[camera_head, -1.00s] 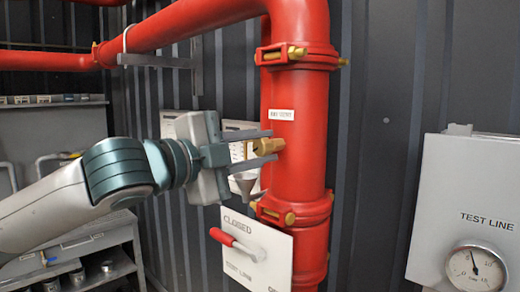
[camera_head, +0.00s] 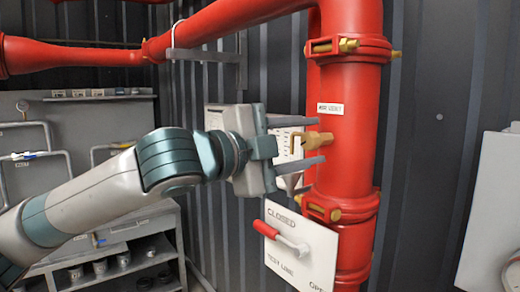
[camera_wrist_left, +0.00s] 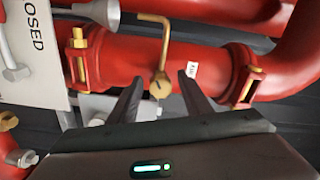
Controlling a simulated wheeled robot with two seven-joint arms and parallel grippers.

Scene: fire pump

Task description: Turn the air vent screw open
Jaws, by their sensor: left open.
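The air vent screw (camera_head: 314,141) is a brass fitting on the left side of the red vertical pipe, just below a small white label. In the left wrist view the brass screw (camera_wrist_left: 160,86) shows with a thin bent brass tube rising from it. My left gripper (camera_head: 318,141) is open, with one finger above and one below the screw in the head view. In the wrist view the fingers lie either side of the screw, with gaps, and I see no contact. My right gripper is not in view.
A white test line plate (camera_head: 303,258) with a red-handled lever (camera_head: 268,230) is below the gripper. Brass-bolted clamps (camera_head: 345,47) ring the red pipe (camera_head: 347,120). A grey shelf unit (camera_head: 115,260) stands at left, and a grey box (camera_head: 492,215) at right.

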